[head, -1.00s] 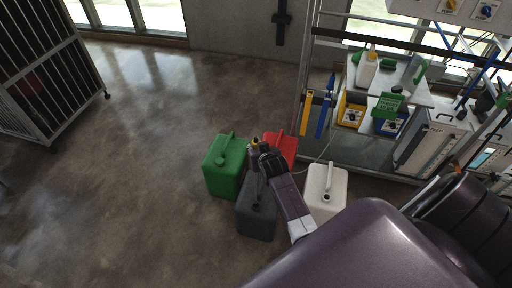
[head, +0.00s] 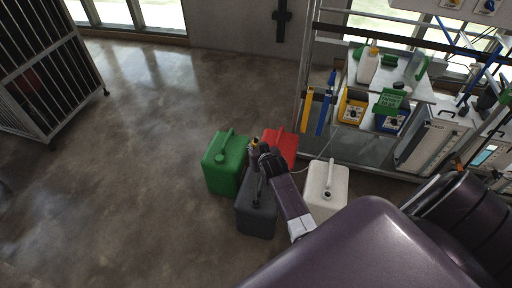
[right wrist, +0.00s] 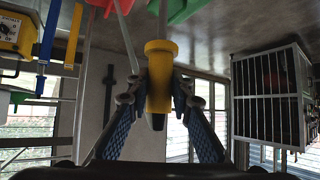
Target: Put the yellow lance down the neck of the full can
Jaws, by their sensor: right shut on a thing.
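My right gripper (head: 256,152) is shut on the yellow lance (right wrist: 160,75), whose yellow handle sits between the two fingers in the right wrist view. A thin pale shaft runs from the handle toward the cans. In the head view the gripper is over the dark grey can (head: 257,218), with the green can (head: 224,166) to its left, the red can (head: 283,146) behind and the white can (head: 326,188) to the right. I cannot tell which can is full, or whether the lance tip is in a neck. My left gripper is not in view.
A rack (head: 306,60) with shelves, a white bottle (head: 368,66), a yellow bin (head: 352,110) and a blue bin (head: 391,122) stands at the right. A thin hose (head: 320,155) runs near the gripper. A barred cage (head: 50,75) is far left. The left floor is clear.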

